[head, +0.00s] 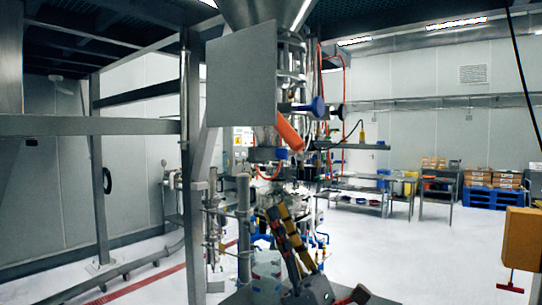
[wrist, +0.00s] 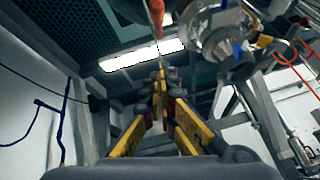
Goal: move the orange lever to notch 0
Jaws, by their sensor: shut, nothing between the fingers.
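The orange lever (head: 290,132) sits on the sifter column in the head view, below and right of a flat grey panel, slanting down to the right. In the wrist view, an orange-red bar (wrist: 157,14) at the top centre appears to be the same lever, beyond my fingertips. My gripper (head: 277,208), with yellow and dark fingers, points upward below the lever in the head view. It is shut and empty, and its fingertips meet in the wrist view (wrist: 162,72). It looks apart from the lever. I cannot make out notch marks.
The grey panel (head: 241,75) hangs left of the lever. Blue (head: 318,107) and black knobs stick out to its right, close by. Pipes and a steel frame (head: 100,125) crowd the left.

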